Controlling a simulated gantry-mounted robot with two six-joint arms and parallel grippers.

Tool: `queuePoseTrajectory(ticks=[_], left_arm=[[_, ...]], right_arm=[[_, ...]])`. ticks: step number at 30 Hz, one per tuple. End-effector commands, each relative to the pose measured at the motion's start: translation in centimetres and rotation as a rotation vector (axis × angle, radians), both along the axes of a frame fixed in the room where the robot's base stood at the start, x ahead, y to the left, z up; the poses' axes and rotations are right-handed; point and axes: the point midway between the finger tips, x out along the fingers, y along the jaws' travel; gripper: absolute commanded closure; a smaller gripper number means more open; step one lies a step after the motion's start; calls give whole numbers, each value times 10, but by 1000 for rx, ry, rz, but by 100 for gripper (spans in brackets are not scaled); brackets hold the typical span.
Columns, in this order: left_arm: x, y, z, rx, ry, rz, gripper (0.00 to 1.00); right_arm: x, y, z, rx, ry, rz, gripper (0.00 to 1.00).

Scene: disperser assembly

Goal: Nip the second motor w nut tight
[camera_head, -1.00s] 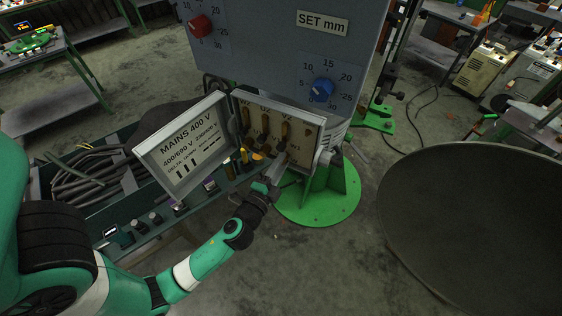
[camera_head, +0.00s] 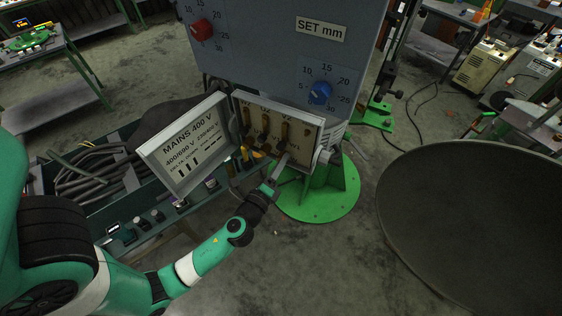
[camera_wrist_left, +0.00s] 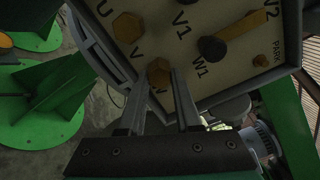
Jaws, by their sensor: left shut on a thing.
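The open terminal box (camera_head: 315,165) on the grey machine holds brass-coloured links and posts marked with letters. In the left wrist view, the motor W nut (camera_wrist_left: 159,72), a brass hexagon, sits at the edge of the cream terminal plate (camera_wrist_left: 222,78) by a partly covered W mark. My left gripper (camera_head: 283,163) reaches the box's lower edge from below. In the wrist view its fingertips (camera_wrist_left: 161,76) lie on either side of this nut, shut on it. The exact contact is dark and hard to see. Another brass nut (camera_wrist_left: 127,27) sits near the V mark. My right gripper is out of view.
The box's open lid (camera_head: 185,146), labelled MAINS 400 V, hangs left of the terminals. A green tray (camera_head: 105,205) with black cables stands at the left. A green round base (camera_head: 318,207) is below the box, and a large dark dish (camera_head: 480,225) stands at the right.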

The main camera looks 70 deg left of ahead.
Motion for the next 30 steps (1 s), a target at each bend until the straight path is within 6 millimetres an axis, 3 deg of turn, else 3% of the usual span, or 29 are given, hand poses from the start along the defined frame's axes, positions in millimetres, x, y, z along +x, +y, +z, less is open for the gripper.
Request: queuePoseTrajectory(ticks=[14, 15, 19, 30], left_arm=[[0, 0, 1, 12, 8, -1, 100], [0, 0, 1, 12, 8, -1, 60], [0, 0, 0, 11, 9, 0, 38], [0, 0, -1, -45, -40, 0, 38]], right_arm=[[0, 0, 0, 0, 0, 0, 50], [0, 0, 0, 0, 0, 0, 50], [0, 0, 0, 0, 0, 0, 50], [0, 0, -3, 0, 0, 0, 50]])
